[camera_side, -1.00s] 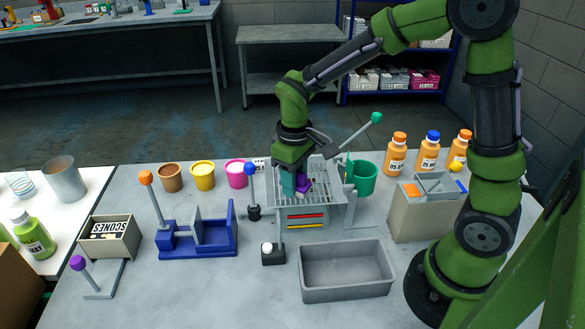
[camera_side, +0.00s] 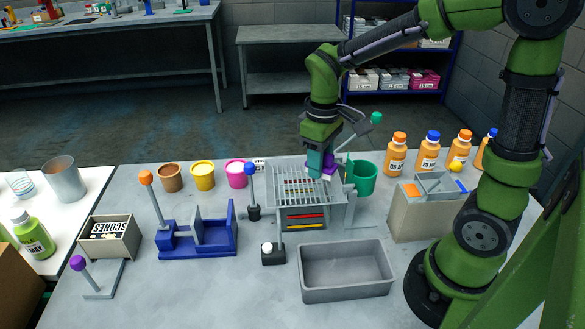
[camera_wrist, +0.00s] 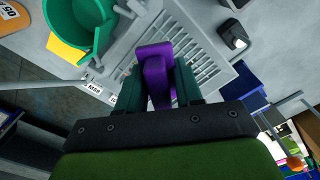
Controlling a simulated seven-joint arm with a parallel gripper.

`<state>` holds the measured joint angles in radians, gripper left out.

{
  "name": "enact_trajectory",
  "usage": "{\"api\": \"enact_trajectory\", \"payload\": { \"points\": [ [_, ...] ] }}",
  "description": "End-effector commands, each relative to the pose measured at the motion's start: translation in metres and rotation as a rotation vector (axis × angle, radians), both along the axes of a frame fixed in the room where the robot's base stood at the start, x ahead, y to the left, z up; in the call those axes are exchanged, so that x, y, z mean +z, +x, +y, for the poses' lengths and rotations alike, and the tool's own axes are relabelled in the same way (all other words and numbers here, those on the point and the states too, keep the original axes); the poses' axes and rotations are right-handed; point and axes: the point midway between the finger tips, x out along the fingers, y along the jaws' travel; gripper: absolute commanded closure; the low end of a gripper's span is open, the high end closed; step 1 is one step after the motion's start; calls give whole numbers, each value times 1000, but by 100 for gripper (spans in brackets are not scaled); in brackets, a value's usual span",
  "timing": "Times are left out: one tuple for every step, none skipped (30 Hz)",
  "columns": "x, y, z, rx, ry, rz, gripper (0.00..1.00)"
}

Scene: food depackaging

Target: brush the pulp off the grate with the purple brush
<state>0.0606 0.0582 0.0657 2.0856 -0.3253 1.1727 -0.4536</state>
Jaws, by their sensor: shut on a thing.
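The purple brush (camera_side: 328,173) is in my gripper (camera_side: 318,166), over the right end of the grate. The wrist view shows the brush (camera_wrist: 156,72) between the two teal fingers of my gripper (camera_wrist: 160,85), which is shut on it. The grate (camera_side: 290,190) is a pale slatted rack on a grey stand, and its slats (camera_wrist: 195,50) also show in the wrist view. Whether the bristles touch the grate is hidden.
A green bucket (camera_side: 363,180) stands right of the grate, close to my gripper. A lever with a green knob (camera_side: 376,118) rises behind it. A grey bin (camera_side: 345,283) is in front, a blue fixture (camera_side: 200,240) is to the left, and orange bottles (camera_side: 396,158) stand at the back right.

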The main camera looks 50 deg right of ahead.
Motion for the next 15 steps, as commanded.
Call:
{"api": "enact_trajectory", "payload": {
  "points": [
    [6,1,0,0,0,-5,93],
    [9,1,0,-1,0,-5,93],
    [12,1,0,-1,0,-4,93],
    [15,0,0,0,0,-4,93],
    [17,1,0,0,-1,-3,93],
    [21,1,0,1,0,-4,93],
    [23,1,0,1,0,-4,93],
    [26,1,0,0,0,-4,93],
    [29,1,0,0,0,-4,93],
    [30,1,0,0,0,-4,93],
    [32,0,0,-1,0,-3,93],
    [34,1,0,-1,-1,-3,93],
    [35,1,0,0,-1,-3,93],
    [36,1,0,0,-1,-3,93],
    [37,0,0,0,-1,-3,93]
  ]
}}
